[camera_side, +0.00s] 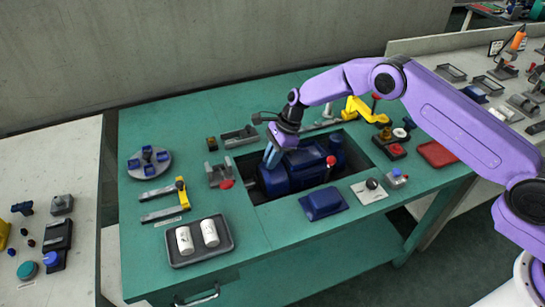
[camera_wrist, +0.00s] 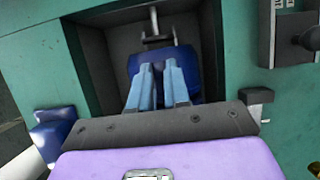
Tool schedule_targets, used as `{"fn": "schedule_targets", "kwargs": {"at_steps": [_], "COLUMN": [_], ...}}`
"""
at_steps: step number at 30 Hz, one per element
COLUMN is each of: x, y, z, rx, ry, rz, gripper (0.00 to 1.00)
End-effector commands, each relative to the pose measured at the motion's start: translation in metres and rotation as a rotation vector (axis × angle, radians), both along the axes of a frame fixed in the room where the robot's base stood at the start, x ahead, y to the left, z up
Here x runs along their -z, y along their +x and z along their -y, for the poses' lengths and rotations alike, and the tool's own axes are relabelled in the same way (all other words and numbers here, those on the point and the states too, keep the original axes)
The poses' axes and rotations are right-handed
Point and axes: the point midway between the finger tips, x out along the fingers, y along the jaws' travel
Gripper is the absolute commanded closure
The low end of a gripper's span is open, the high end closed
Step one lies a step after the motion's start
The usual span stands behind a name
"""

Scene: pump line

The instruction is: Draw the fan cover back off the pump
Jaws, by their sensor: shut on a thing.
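The blue pump (camera_side: 306,168) lies in a dark rectangular recess in the green bench in the side view. The fan cover (camera_side: 270,184) is the dark blue part at the pump's left end. My gripper (camera_side: 271,158) reaches down onto it from above, shut on it. In the wrist view, the two pale blue fingers of my gripper (camera_wrist: 159,72) press against the dark blue cover (camera_wrist: 186,58). The fingers hide part of the cover. I cannot tell whether there is a gap between cover and pump.
The recess rim (camera_side: 250,203) surrounds the pump. A grey bracket (camera_side: 217,174) with a red knob stands just left of it. A tray (camera_side: 200,242) with two white cylinders is at front left, and a blue block (camera_side: 323,203) is in front.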

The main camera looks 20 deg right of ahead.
Motion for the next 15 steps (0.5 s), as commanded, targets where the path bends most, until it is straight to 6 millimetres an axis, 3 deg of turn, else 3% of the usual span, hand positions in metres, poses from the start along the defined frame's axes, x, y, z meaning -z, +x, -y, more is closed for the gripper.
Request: {"fn": "schedule_targets", "kwargs": {"at_steps": [8, 9, 11, 15], "x": [0.0045, 0.0044, 0.0044, 0.0038], "y": [-0.0058, -0.0057, -0.0057, -0.0046], "z": [-0.0077, -0.0076, -0.0074, -0.006], "rx": [-0.009, -0.008, -0.008, -0.006], "ry": [-0.003, -0.003, -0.003, -0.003], "rz": [-0.01, -0.011, -0.011, -0.009], "gripper": [1.0, 0.74, 0.54, 0.54]}}
